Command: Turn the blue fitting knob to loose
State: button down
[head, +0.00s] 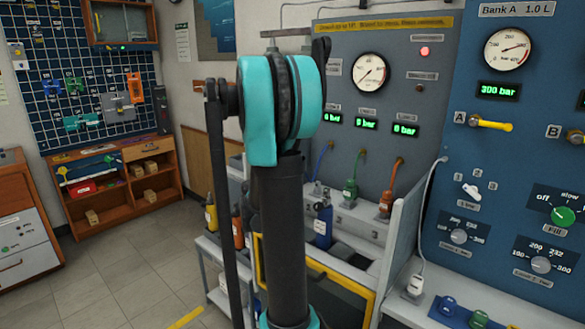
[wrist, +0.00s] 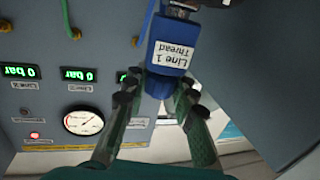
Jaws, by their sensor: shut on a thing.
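The blue fitting (wrist: 170,50), with a white tag reading "Line 1 Thread", fills the upper middle of the wrist view. Its narrower blue knob (wrist: 159,87) sits between the two dark green fingers of my gripper (wrist: 156,97), one finger on each side. My gripper is shut on this knob. In the head view my arm stands in front of the bench and my gripper is hidden. A blue hose (head: 322,163) shows there beside my arm. I cannot read the knob's turn position.
Green (head: 350,188) and orange (head: 387,203) fittings stand to the right of the blue hose. A blue cylinder (head: 323,226) stands below it. The blue Bank A panel (head: 500,150) is at the right, showing 300 bar. Clear floor (head: 130,285) lies at the left.

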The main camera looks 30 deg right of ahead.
dwell(0.6)
jog(key=c, duration=1.2)
grip_release()
jog(key=shift+a, duration=0.1)
jog(key=v, duration=1.1)
jog(key=shift+s+a, duration=0.25)
jog(key=shift+a, duration=0.1)
